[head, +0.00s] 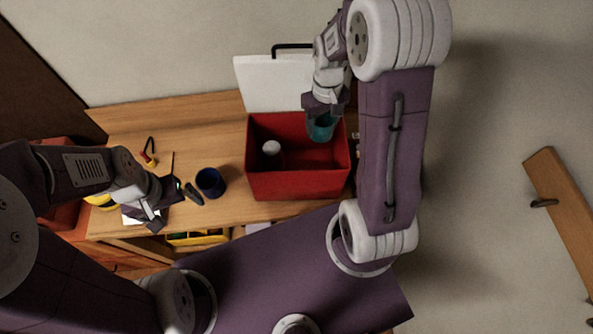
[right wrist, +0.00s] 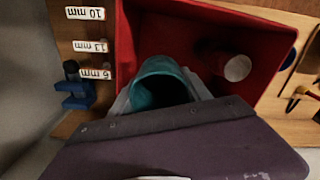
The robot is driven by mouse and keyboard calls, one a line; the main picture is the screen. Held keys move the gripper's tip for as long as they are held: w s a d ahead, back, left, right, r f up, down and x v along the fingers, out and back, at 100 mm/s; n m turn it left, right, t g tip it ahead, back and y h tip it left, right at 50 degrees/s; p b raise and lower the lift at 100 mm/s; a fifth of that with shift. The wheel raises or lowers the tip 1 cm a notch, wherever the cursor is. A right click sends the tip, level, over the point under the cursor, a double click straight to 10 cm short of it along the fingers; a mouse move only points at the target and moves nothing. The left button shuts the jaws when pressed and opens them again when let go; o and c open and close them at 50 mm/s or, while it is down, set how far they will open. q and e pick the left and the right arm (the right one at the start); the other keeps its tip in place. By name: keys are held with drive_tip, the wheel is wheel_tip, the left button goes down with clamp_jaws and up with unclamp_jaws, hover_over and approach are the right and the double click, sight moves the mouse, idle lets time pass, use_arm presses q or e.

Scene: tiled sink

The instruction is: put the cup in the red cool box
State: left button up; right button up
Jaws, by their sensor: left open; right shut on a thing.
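A teal cup (head: 321,127) is in my right gripper (head: 322,112), at the right part of the red cool box's opening (head: 300,186). The right wrist view shows the teal cup (right wrist: 160,86) between the fingers, its open mouth visible, with the red cool box (right wrist: 165,32) around and below it. I cannot tell whether the cup touches the box floor. The box's white lid (head: 270,84) stands open at the back. My left gripper (head: 175,208) is open and empty over the table's left part, beside a dark blue cup (head: 210,181).
A can with a white top (head: 271,148) stands inside the box, left of the teal cup. A red and yellow tool (head: 148,159) lies on the wooden table (head: 205,122). Size labels (right wrist: 90,46) and a blue clamp-like thing (right wrist: 75,88) are beside the box.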

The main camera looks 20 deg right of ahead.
sight(320, 134)
wheel_tip(320, 134, down, 5)
drive_tip(key=shift+w+r+b, duration=0.15)
drive_tip(key=shift+b, duration=0.8)
wheel_tip(320, 134, down, 14)
drive_tip(key=shift+r+p, duration=0.25)
drive_tip(key=shift+p, duration=0.7)
drive_tip(key=shift+f, duration=0.2)
wheel_tip(320, 134, down, 4)
drive_tip(key=shift+r+p, duration=0.1)
drive_tip(key=shift+p, duration=0.25)
drive_tip(key=shift+f, duration=0.3)
drive_tip(key=o, duration=1.5)
use_arm(q)
drive_tip(key=shift+w+f, duration=0.15)
drive_tip(key=shift+f, duration=0.3)
